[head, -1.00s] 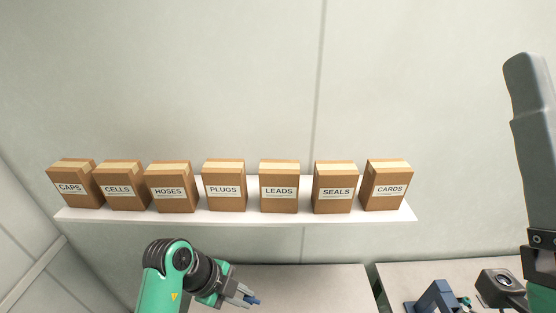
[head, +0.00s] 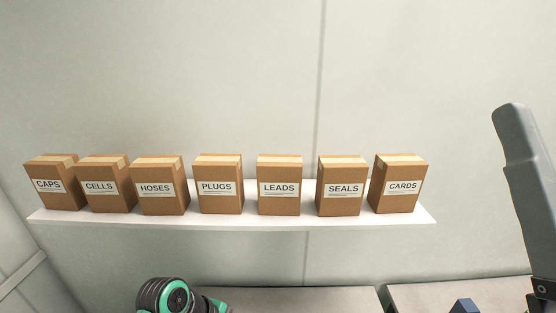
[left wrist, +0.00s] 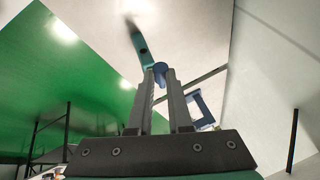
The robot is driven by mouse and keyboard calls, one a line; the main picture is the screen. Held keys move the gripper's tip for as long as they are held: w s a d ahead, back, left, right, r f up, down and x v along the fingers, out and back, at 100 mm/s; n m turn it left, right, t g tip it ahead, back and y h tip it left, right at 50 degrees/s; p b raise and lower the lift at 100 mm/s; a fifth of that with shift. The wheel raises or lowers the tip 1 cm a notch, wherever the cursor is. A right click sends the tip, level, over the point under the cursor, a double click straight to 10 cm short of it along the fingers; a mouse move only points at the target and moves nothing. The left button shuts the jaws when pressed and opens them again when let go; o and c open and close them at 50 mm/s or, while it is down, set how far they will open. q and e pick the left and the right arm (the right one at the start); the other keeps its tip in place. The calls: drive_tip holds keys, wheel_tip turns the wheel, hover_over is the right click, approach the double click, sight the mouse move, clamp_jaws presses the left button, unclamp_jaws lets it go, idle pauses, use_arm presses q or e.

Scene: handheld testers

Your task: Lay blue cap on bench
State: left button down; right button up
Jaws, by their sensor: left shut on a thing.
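My left gripper (left wrist: 159,80) is shut on the small blue cap (left wrist: 160,68), which shows between its two fingertips in the left wrist view. The cap's lower part is hidden by the fingers. In the head view only part of my left arm shows at the bottom edge; the gripper and cap are out of that frame. The pale bench (head: 300,298) shows as a strip along the bottom of the head view. The gap between cap and bench cannot be judged. My right gripper is in neither current view.
A white shelf (head: 250,222) on the wall holds a row of labelled cardboard boxes, from the CAPS box (head: 50,185) to the CARDS box (head: 398,186). A second bench section (head: 425,294) lies right of a gap. A blue object (head: 465,306) is cut off there.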

wheel_tip(320, 180, up, 33)
drive_tip(key=p, duration=3.1)
drive_tip(key=shift+p, duration=0.3)
drive_tip(key=shift+f, duration=0.1)
